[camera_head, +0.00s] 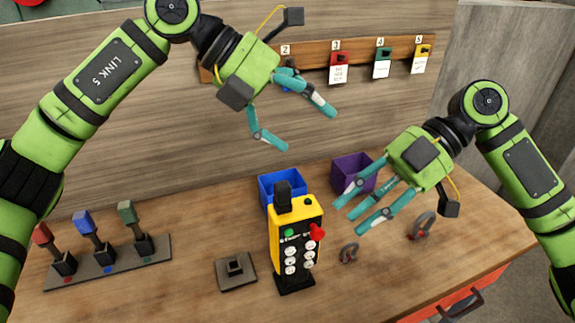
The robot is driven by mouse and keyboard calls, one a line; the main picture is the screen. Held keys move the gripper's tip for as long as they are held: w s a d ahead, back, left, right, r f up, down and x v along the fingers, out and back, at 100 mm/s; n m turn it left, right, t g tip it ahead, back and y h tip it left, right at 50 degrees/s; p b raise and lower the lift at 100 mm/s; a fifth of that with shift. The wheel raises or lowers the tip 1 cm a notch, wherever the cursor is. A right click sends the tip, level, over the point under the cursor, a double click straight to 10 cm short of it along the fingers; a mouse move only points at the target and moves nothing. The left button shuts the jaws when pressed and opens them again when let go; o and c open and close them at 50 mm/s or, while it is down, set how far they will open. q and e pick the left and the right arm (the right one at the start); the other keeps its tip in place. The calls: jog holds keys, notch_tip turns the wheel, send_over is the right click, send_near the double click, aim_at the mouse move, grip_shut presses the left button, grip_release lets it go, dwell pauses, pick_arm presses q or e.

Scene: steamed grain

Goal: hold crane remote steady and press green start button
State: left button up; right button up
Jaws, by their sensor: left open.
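The crane remote (297,240) is a yellow and black box standing upright on the wooden table. Its green button (289,233) is at the upper left of its face, with a red knob (317,232) at the right and several white buttons below. My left gripper (300,128) is open and empty, above and behind the remote, apart from it. My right gripper (352,212) is to the right of the remote, with its fingers spread apart and pointing left toward it. Nothing shows between its fingers, and a small gap to the remote seems to remain.
A blue bin (280,184) and a purple bin (352,172) stand behind the remote. A grey square base (235,271) and a rack (108,262) with coloured-top levers lie left. Two shackles (348,253) (421,226) lie right. Tags hang on a wall board (380,52).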

aim_at(289, 233)
pick_arm(q)
jog(key=s+f+m+y, duration=0.1)
jog(key=f+y, duration=0.1)
jog(key=s+a+f+m+y, duration=0.1)
jog(key=f+y, duration=0.1)
jog(key=y, duration=0.1)
jog(key=s+f+m+y, duration=0.1)
jog(key=f+y, duration=0.1)
jog(key=f, duration=0.1)
jog(key=shift+a+m+y, duration=0.15)
jog(key=shift+m+y, duration=0.15)
jog(key=shift+m, duration=0.1)
jog(key=shift+s+a+f+y, duration=0.15)
jog(key=shift+a+f+y, duration=0.3)
jog(key=shift+f+y, duration=0.15)
jog(key=shift+m, duration=0.3)
jog(key=shift+w+d+f, duration=0.1)
jog(key=shift+d+f, duration=0.1)
jog(key=shift+f, duration=1.5)
jog(key=shift+w+d+f, duration=0.1)
jog(key=shift+d+f, duration=0.05)
jog(key=shift+f, duration=1.5)
jog(key=c, duration=1.8)
pick_arm(e)
grip_shut()
pick_arm(q)
jog(key=shift+s+f, duration=0.1)
